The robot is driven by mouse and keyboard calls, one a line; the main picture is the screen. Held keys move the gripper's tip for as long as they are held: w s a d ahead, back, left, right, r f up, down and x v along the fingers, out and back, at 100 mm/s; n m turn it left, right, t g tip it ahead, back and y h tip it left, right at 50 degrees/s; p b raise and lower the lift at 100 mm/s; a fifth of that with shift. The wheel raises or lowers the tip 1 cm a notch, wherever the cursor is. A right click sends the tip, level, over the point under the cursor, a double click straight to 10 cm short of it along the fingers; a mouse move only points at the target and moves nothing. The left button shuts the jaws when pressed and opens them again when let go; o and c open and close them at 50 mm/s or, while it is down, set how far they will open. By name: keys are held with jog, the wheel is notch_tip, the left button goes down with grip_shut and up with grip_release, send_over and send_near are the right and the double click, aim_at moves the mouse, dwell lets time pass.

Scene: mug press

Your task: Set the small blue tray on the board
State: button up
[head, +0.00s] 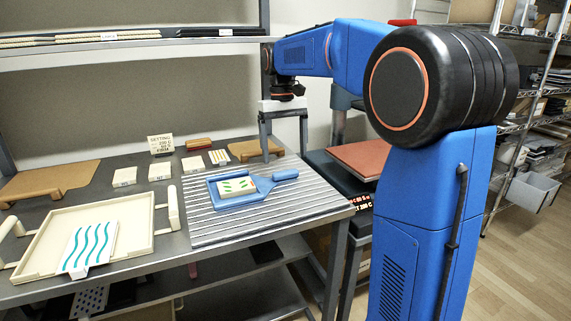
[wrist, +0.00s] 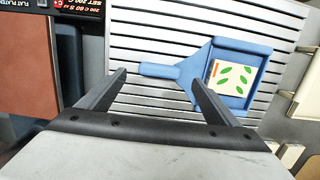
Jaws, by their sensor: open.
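The small blue tray (head: 236,201) has raised sides and a stubby blue handle (head: 285,174). It lies on a grey ribbed rack (head: 215,231) and carries a white tile with green leaf marks (head: 236,186). My gripper (head: 284,153) is open and empty, fingers down, above and behind the handle end. In the wrist view my gripper (wrist: 159,80) has the tray's handle (wrist: 158,69) showing near and between its fingertips, with no contact visible. Brown wooden boards lie at the left (head: 50,181) and behind the rack (head: 254,149); both look bare.
A cream tray (head: 148,196) with upright handles holds a wavy-striped tile (head: 90,246) at front left. Several small blocks and a sign (head: 161,144) stand at the back. A press with a red-brown plate (head: 361,157) stands right of the table.

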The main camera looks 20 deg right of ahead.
notch_tip(320, 180, up, 6)
jog(key=s+f+t, duration=0.1)
jog(key=s+f, duration=0.1)
jog(key=s, duration=0.4)
jog(key=s+a+f+t, duration=0.1)
jog(key=s+f, duration=0.1)
jog(key=s, duration=0.4)
jog(key=s+f+t, duration=0.1)
jog(key=s+f, duration=0.1)
jog(key=s, duration=0.4)
jog(key=shift+a+f, duration=0.4)
jog(key=s+f+t, duration=0.3)
jog(key=s+f, duration=1.1)
jog(key=shift+s+a+f, duration=0.2)
jog(key=shift+a, duration=0.15)
